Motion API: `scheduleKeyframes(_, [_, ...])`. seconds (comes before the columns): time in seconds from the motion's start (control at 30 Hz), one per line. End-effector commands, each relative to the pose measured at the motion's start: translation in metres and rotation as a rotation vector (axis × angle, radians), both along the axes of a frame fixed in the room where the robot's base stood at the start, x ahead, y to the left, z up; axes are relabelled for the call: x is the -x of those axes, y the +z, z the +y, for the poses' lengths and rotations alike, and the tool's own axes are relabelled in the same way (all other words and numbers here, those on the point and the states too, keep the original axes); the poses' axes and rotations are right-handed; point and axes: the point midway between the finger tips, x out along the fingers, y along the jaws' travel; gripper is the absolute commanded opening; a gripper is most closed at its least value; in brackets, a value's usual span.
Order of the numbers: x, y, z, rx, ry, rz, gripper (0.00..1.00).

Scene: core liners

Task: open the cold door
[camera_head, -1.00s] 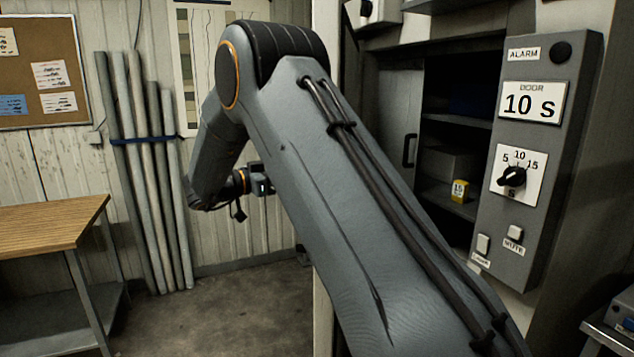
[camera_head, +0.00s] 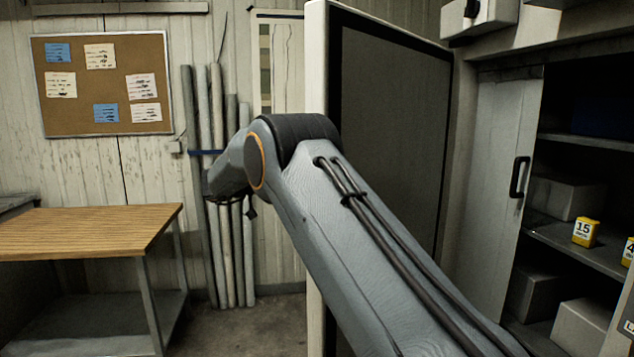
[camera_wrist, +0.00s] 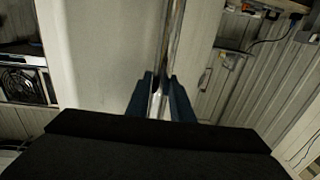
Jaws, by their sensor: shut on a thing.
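The cold door (camera_head: 316,70) stands open in the head view, with its pale edge towards me. Its dark grey inner face (camera_head: 390,130) has a black border and shows to the right of the edge. In the wrist view, the door's pale outer face (camera_wrist: 100,60) lies behind an upright metal handle bar (camera_wrist: 168,55). My gripper (camera_wrist: 160,98) is shut on this handle, with one dark blue finger on each side. In the head view my arm crosses in front of the door, and the gripper's fingers are hidden.
A wood-topped bench (camera_head: 85,230) stands at left, below a cork board (camera_head: 105,85). Several long tubes (camera_head: 222,260) lean on the wall behind my arm. Shelves (camera_head: 590,245) with boxes and yellow markers stand at right. Bare floor (camera_head: 265,325) shows between bench and door.

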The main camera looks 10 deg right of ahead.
Motion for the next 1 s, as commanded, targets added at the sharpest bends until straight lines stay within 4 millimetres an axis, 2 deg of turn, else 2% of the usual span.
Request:
scheduleKeyframes(0.3, [-0.0007,0.0019,-0.005,0.001,-0.004,-0.003,0.0])
scheduleKeyframes(0.33, [-0.0008,0.002,-0.0051,0.001,-0.004,-0.003,0.25])
scheduleKeyframes(0.4, [-0.0007,0.0018,-0.0043,0.001,-0.003,-0.003,0.37])
scheduleKeyframes(0.43, [-0.0006,0.0016,-0.0034,0.001,-0.002,-0.002,0.39])
scheduleKeyframes(0.67, [-0.0004,0.0008,0.0037,0.0,0.006,-0.001,0.39])
scheduleKeyframes(1.0, [-0.0005,0.0001,0.0039,0.0,0.006,-0.001,0.39])
